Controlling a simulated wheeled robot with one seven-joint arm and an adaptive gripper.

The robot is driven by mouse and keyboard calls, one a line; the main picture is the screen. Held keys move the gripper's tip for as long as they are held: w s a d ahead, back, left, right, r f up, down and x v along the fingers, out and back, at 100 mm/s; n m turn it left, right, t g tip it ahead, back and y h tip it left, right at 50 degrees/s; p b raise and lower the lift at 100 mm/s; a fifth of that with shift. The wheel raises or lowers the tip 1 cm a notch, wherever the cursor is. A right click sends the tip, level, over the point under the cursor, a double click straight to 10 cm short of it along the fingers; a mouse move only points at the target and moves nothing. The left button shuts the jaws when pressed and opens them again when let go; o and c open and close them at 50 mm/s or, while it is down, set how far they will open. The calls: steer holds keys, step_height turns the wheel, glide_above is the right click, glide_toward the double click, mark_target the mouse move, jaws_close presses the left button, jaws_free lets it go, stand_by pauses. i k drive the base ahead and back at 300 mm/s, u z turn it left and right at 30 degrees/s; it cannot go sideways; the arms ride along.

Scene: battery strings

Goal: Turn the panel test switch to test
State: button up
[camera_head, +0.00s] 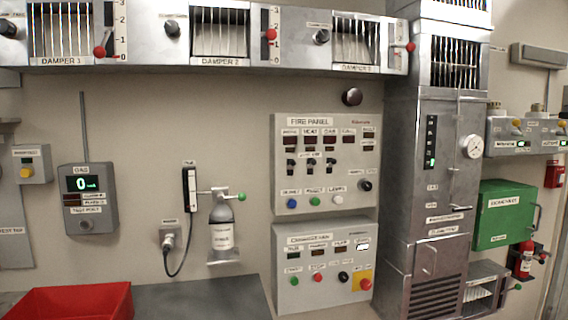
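The fire panel (348,170) is a light grey box on the wall, right of centre. A black rotary knob (365,186) sits at its lower right; its small label is too small to read, so I cannot tell its setting or confirm that it is the test switch. Dark indicator windows run along the top, above several small black switches (311,166). Along the bottom are a blue button (291,203), a green button (315,201) and a white button (340,200). My gripper is not in view.
Below is the exhaust fan panel (322,262) with buttons. A tall metal cabinet (410,200) stands close on the right. Damper boxes (140,40) overhang above. A gas meter (88,200) and a spray bottle (222,232) are left. A red bin (75,302) is at lower left.

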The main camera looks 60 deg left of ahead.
mark_target(367, 186)
steer(key=u, duration=1.8)
steer(key=k, duration=1)
steer(key=z, duration=1.05)
steer(key=i, duration=1.6)
steer(key=u, duration=0.7)
